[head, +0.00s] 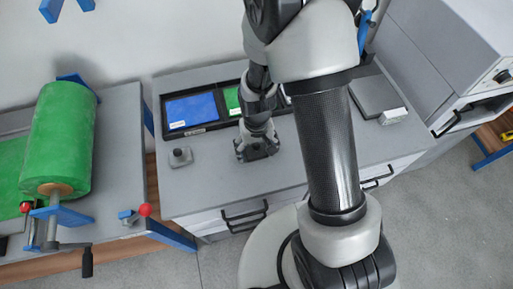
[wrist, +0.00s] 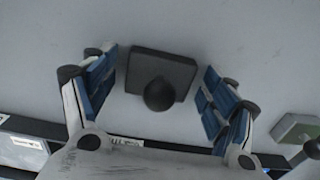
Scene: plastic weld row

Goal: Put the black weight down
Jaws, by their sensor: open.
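The black weight (wrist: 163,68), a dark square block with a round knob, shows between the fingers in the wrist view. It appears to rest on the grey bench top. My gripper (wrist: 160,85) is open around it, with a visible gap between the weight and the finger on each side. In the head view my gripper (head: 257,150) is low over the bench, in front of the tray. There it largely hides the weight.
A grey knobbed block (head: 180,157) stands left of my gripper. Behind is a black tray (head: 208,128) with blue and green panels. A dark flat plate (head: 375,96) and a small light block (head: 393,116) lie to the right. A green roll (head: 62,140) is on the left bench.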

